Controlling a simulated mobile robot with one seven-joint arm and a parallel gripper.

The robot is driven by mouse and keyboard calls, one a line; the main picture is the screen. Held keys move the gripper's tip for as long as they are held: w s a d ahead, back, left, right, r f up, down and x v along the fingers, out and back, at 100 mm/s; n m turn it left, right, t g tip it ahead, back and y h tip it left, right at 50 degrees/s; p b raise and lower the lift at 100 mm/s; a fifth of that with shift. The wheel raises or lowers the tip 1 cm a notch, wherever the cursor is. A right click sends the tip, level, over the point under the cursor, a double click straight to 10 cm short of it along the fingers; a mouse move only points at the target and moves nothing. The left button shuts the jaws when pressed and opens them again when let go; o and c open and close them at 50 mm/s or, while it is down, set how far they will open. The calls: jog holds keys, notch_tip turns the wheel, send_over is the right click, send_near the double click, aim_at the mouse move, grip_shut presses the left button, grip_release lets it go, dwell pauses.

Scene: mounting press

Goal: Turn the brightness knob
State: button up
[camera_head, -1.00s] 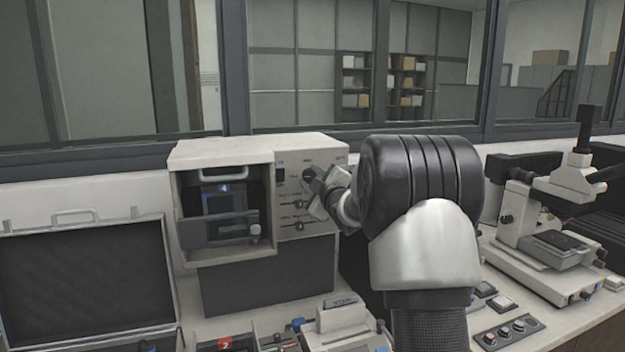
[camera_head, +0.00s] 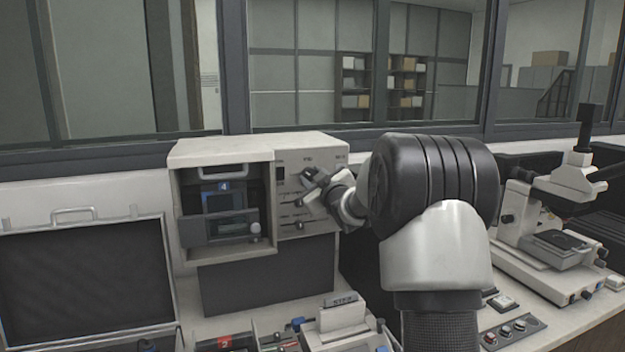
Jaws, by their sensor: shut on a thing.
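The light grey machine (camera_head: 222,150) stands on the bench with a control panel (camera_head: 325,220) at the right of its front. A dark round knob (camera_head: 308,174) sits near the top of this panel, partly covered by my fingers. My gripper (camera_head: 313,180) reaches in from the right and is shut on this knob. The panel lettering is too small to read, so I cannot confirm the knob's label. The fingertips are small and partly hidden.
Below the knob are small slider-like controls (camera_head: 298,203). The machine's open bay (camera_head: 222,212) is to the left. An open dark case (camera_head: 85,280) stands at far left, a microscope (camera_head: 545,225) at right. Trays and small items crowd the bench front.

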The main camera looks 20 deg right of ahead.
jog(key=m, duration=0.5)
jog(key=shift+m+p, duration=0.3)
jog(key=shift+m, duration=0.1)
jog(key=m, duration=0.4)
jog(key=shift+m+p, duration=0.4)
jog(key=shift+f, duration=0.1)
jog(key=o, duration=1)
jog(key=shift+o, duration=0.2)
jog(key=s+b, duration=0.1)
jog(key=s, duration=1.6)
jog(key=shift+s, duration=0.25)
jog(key=shift+a, duration=0.15)
